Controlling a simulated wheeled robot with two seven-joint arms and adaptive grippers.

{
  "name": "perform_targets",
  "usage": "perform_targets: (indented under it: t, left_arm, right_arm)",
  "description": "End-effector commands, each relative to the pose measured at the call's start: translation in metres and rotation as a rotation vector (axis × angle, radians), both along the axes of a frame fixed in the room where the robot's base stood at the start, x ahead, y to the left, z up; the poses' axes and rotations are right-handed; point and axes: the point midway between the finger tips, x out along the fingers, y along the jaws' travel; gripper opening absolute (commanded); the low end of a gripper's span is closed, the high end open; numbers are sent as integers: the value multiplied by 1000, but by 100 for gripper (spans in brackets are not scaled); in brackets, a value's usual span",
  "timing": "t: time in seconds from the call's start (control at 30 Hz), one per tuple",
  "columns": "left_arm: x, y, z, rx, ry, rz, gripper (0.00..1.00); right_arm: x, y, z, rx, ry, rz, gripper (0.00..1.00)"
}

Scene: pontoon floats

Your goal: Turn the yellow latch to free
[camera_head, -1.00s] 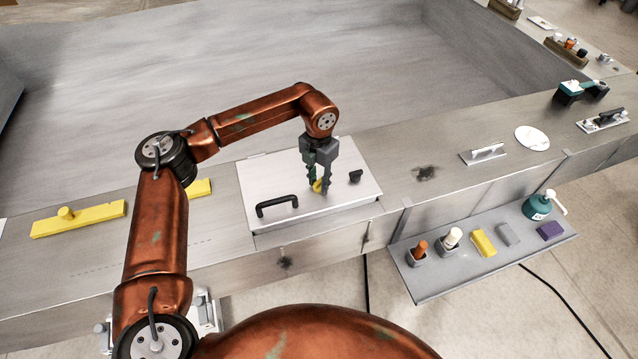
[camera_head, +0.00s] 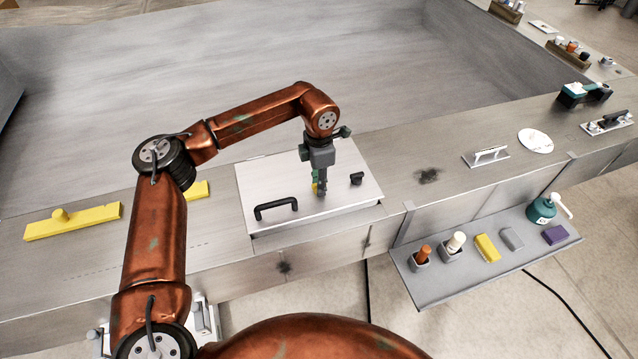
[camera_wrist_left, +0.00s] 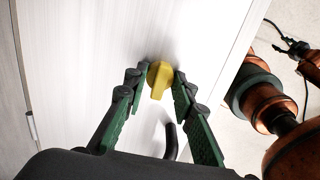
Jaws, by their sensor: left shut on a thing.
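The yellow latch (camera_wrist_left: 158,80) is a small round knob with a straight tab on the pale hatch lid (camera_head: 340,204). In the head view the latch (camera_head: 315,188) is mostly hidden by my gripper. My left gripper (camera_head: 320,192) points down at the lid and is shut on the latch. In the left wrist view the gripper's green-padded fingers (camera_wrist_left: 163,78) stand one on each side of the latch.
A yellow block with a peg (camera_head: 85,222) lies left. A shelf (camera_head: 430,286) with bottles and sponges hangs at the front right.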

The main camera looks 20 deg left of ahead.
Motion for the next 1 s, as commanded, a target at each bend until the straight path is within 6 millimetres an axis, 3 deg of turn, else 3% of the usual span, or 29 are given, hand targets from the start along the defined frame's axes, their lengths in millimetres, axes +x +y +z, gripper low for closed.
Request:
perform_targets:
  t: [0.4,0.43,0.5,0.67,1.0]
  left_arm:
    - [1,0,1,-1,-3,-8,0]
    - [1,0,1,-1,-3,-8,25]
    - [1,0,1,-1,-3,-7,30]
    - [0,0,1,0,-1,-7,41]
    - [0,0,4,0,-1,-6,42]
  right_arm:
    - [0,0,0,0,0,0,42]
    - [0,0,0,0,0,0,42]
    - [0,0,0,0,0,0,42]
    - [0,0,0,0,0,0,42]
    - [-1,-2,0,-2,1,1,42]
